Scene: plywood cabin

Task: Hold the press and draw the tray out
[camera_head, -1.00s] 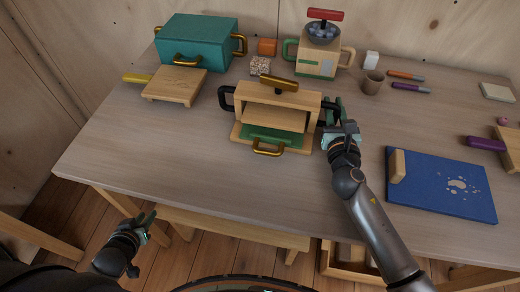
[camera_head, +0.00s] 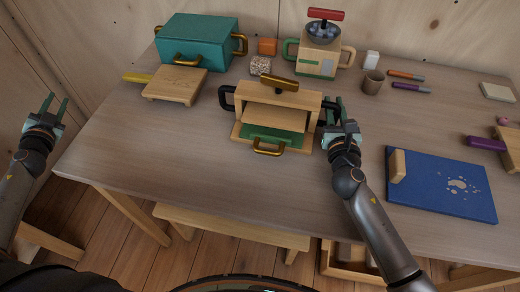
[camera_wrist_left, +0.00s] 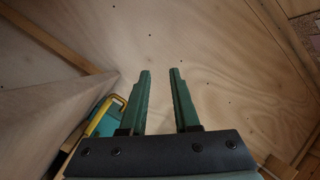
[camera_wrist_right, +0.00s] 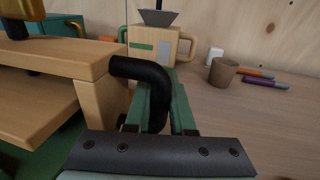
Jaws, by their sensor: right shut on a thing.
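The wooden press (camera_head: 275,98) stands mid-table with a brass handle on top and a black handle on each side. Its green tray (camera_head: 272,134) sits in the lower opening, with a brass pull (camera_head: 268,148) at the front. My right gripper (camera_head: 337,112) is shut on the press's right black handle (camera_wrist_right: 152,82), which shows between its fingers in the right wrist view. My left gripper (camera_head: 56,108) is open and empty, raised off the table's left edge. In the left wrist view its fingers (camera_wrist_left: 160,95) are apart, facing the plywood wall.
A teal box (camera_head: 197,42) with brass handles and a small wooden board (camera_head: 174,84) stand at the back left. A wooden device with a red handle (camera_head: 318,58) and a brown cup (camera_head: 373,82) are behind the press. A blue board (camera_head: 440,190) lies right. Table in front is clear.

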